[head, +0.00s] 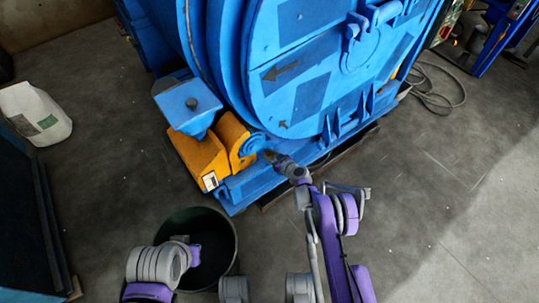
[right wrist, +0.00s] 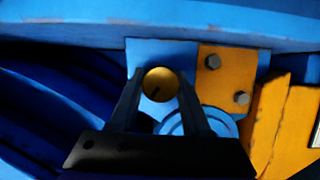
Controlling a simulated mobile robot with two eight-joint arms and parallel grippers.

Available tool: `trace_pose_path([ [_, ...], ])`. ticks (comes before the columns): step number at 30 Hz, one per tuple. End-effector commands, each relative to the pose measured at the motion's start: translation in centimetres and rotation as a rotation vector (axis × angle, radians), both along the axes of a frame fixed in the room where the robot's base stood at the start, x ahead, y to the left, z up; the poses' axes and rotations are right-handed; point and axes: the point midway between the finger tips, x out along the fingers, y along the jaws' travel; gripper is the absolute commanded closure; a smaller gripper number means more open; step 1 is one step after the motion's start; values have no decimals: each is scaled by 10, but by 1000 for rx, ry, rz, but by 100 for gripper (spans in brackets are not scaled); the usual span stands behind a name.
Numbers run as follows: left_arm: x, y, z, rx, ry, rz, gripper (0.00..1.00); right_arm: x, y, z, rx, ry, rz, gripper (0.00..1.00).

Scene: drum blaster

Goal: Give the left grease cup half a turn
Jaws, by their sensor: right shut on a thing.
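The grease cup (right wrist: 160,84) is a round brass-coloured cap with a small dark mark on its face, in the middle of the right wrist view. My right gripper (right wrist: 161,92) is shut on it, one dark finger on each side. In the head view my right gripper (head: 270,156) is at the blue machine's lower edge, beside the orange bearing block. The cup is too small there to make out clearly. My left arm is folded at the lower left over a dark bin, and its fingers cannot be made out.
The blue drum machine (head: 262,75) fills the top middle. The orange block (head: 196,160) stands left of my right gripper. A dark round bin (head: 213,222) stands below it. A white jug (head: 33,113) is at the far left.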

Motion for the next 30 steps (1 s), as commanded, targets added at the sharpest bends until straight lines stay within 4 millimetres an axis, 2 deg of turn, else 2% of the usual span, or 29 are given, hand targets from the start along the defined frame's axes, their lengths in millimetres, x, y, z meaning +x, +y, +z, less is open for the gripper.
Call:
trace_pose_path([
  [2, 0, 0, 0, 0, 0, 0, 100, 0, 0, 0, 0, 0, 1, 100],
  [3, 0, 0, 0, 0, 0, 0, 100, 0, 0, 0, -1, -1, 0, 47],
  [7, 0, 0, 0, 0, 0, 0, 100, 0, 0, 0, -1, -1, 0, 24],
  [19, 0, 0, 2, 0, 1, 0, 100, -5, -4, 3, -1, -1, -1, 24],
  [30, -3, 0, 16, 0, 1, 0, 100, -59, -41, 31, -2, -1, -2, 24],
])
